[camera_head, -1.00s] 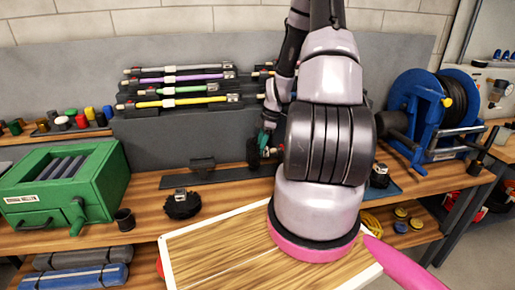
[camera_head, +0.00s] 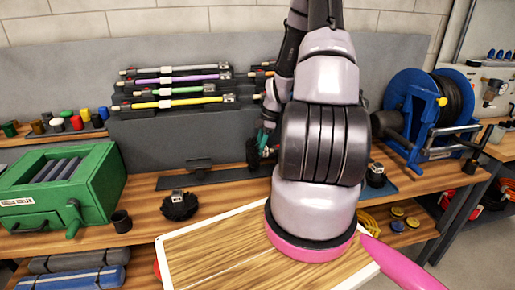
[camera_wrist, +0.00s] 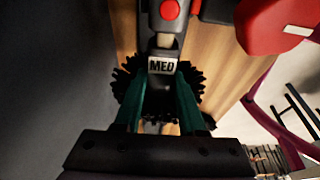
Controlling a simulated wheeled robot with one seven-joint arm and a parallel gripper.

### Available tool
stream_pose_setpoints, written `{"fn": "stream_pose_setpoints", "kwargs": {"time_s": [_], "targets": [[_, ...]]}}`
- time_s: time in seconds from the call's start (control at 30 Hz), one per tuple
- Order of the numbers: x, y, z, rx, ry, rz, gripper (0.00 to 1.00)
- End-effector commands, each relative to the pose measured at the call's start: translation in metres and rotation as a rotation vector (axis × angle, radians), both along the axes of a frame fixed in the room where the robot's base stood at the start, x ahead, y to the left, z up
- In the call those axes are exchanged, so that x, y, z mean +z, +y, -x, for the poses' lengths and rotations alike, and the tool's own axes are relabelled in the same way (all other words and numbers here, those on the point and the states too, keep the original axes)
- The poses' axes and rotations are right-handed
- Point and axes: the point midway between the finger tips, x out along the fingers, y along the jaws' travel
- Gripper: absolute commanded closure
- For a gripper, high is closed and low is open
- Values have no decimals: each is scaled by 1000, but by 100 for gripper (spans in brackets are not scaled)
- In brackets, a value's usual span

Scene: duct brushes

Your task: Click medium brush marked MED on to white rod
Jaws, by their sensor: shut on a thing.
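The medium brush (camera_wrist: 162,66) shows in the wrist view, with a white MED label on its dark block and a ring of black bristles. My gripper (camera_wrist: 164,84) has its teal fingers shut on this block. In the head view my gripper (camera_head: 266,138) is partly hidden behind my arm, beside dark bristles (camera_head: 252,151). A grey fitting with a red button (camera_wrist: 170,10) lies in line just beyond the label; I cannot tell whether it is joined to the brush. The pale, whitish-grey rod (camera_head: 178,69) appears to lie at the top of the rack.
Purple (camera_head: 190,79), green (camera_head: 185,90) and yellow (camera_head: 178,103) rods lie below the pale rod. A loose brush (camera_head: 180,205) stands on the bench, another (camera_head: 376,175) at right. A green box (camera_head: 60,190) and blue reel (camera_head: 415,110) flank the work area.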

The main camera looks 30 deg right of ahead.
Motion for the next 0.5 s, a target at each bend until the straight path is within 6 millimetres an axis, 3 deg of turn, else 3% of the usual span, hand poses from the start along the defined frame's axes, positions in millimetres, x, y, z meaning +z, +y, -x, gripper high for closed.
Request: {"fn": "stream_pose_setpoints", "kwargs": {"time_s": [0.5], "targets": [[0,-13,4,0,-1,0,100]]}}
